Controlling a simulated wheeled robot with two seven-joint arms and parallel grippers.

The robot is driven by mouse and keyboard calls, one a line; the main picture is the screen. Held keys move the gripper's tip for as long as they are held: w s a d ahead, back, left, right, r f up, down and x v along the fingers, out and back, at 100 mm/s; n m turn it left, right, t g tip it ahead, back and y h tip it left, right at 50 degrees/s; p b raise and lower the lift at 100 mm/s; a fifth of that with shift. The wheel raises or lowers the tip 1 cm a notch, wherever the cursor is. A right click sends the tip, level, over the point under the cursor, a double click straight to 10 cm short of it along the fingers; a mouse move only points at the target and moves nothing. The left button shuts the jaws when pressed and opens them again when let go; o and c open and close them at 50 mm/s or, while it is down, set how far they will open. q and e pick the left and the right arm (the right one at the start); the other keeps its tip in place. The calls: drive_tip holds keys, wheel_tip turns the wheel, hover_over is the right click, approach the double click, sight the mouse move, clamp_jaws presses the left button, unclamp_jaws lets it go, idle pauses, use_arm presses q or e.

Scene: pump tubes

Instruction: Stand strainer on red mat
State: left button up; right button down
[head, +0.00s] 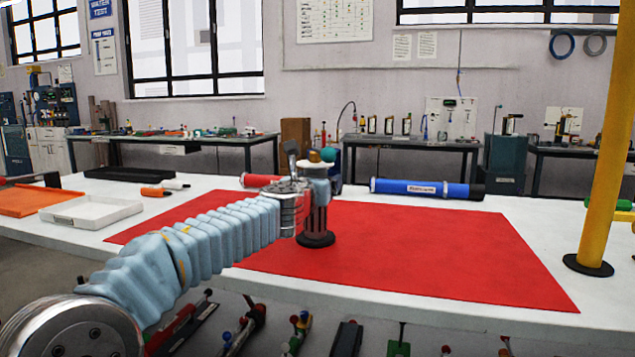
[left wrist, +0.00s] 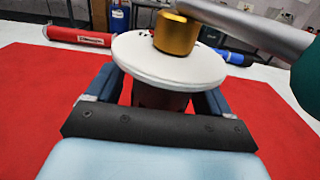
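The strainer (head: 316,221) is a dark ribbed cylinder with a black round foot. It looks upright, with its foot at the surface of the red mat (head: 430,250); I cannot tell whether it bears its weight there. In the left wrist view its body is mostly hidden under a white disc (left wrist: 150,66) with a gold piece (left wrist: 176,34) on top. A grey bar with a green end runs from there to the right. My left gripper (head: 312,188) is at the strainer's upper part, one finger on each side; the disc hides any contact. My right gripper is out of view.
A red tube (head: 262,181) and a blue tube (head: 420,188) lie behind the strainer, near the mat's far edge. A white tray (head: 95,212) and an orange tray (head: 38,201) are at the left. A yellow post (head: 605,150) stands at the right. The mat's right half is clear.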

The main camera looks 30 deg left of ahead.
use_arm(q)
drive_tip(key=v, duration=1.2)
